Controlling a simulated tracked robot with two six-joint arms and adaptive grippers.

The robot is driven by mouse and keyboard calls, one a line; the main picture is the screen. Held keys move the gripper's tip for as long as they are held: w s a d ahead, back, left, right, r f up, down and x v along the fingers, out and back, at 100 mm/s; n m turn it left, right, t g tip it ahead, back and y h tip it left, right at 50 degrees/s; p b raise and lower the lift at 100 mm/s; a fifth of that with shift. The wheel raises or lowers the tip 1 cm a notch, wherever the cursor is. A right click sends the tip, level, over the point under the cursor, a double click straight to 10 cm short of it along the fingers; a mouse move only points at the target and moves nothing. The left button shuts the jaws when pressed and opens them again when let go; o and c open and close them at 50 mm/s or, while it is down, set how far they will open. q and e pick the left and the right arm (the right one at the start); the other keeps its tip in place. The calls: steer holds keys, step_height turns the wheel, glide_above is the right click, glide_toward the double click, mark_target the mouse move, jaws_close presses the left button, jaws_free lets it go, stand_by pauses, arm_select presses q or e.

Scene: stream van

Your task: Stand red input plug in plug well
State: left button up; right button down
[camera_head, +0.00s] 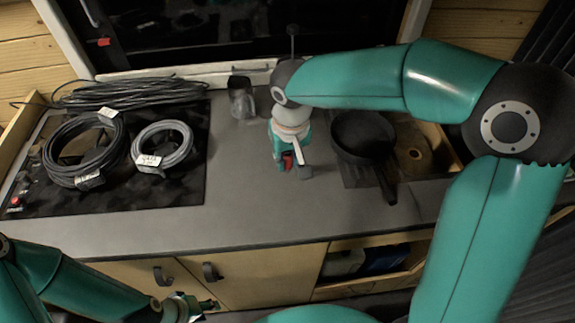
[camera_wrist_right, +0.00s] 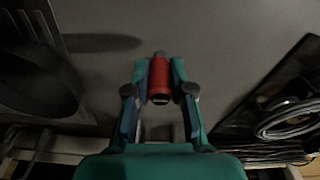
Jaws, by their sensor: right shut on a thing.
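The red input plug (camera_wrist_right: 159,78) is between the fingertips of my right gripper (camera_wrist_right: 159,92), which is shut on it. In the head view, a small red part of the plug (camera_head: 287,161) shows at the tip of my right gripper (camera_head: 290,160), over the middle of the grey counter. I cannot tell whether the plug touches the counter. I cannot make out the plug well for sure in either view. My left gripper (camera_head: 190,308) is low at the front, below the counter's edge and away from the plug. Its finger opening is not clear.
Coiled cables (camera_head: 85,150) lie on a black hob at the left of the counter (camera_head: 240,185). A dark metal cup (camera_head: 241,98) stands at the back. A black pan (camera_head: 362,134) is right of my right gripper. The front middle of the counter is clear.

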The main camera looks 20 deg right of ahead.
mark_target(288, 168)
steer(key=shift+f, duration=1.5)
steer(key=shift+f, duration=0.2)
steer(key=c, duration=1)
jaws_free()
steer(key=shift+r, duration=0.1)
steer(key=shift+r, duration=0.1)
